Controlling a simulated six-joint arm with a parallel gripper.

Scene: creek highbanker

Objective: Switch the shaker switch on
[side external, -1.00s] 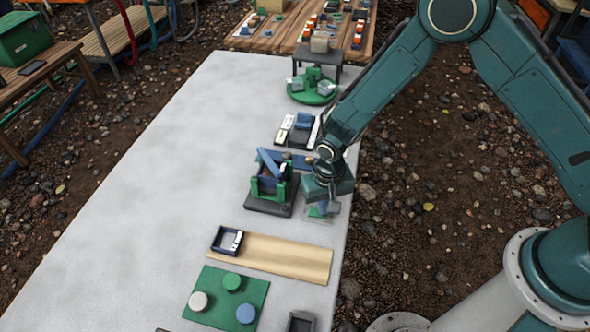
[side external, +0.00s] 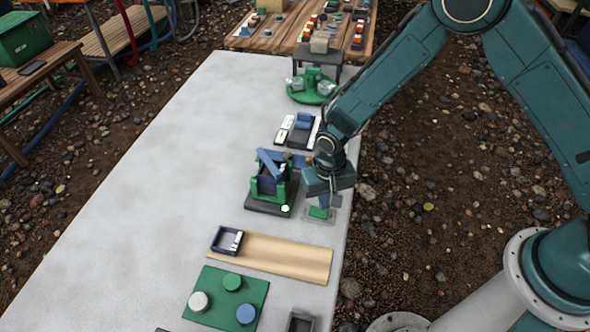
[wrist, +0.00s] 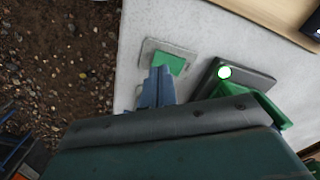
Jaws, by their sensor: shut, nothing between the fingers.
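A green rocker-like piece on a pale grey plate, which looks like the shaker switch (side external: 319,213), sits at the right edge of the white table. It also shows in the wrist view (wrist: 168,60). My gripper (side external: 324,203) is shut and empty, pointing down over it. In the wrist view the blue fingertips (wrist: 161,72) overlap the near edge of the green piece; I cannot tell whether they touch it. A bright white lamp with a green rim (side external: 285,209) glows on the dark base beside the switch, also in the wrist view (wrist: 224,72).
A green and blue machine (side external: 270,178) stands on the dark base close left of my gripper. A tan board with a small dark tray (side external: 228,240) and a green mat (side external: 212,281) with round knobs lie nearer. A green round stand (side external: 312,92) is farther back. The table's left side is clear.

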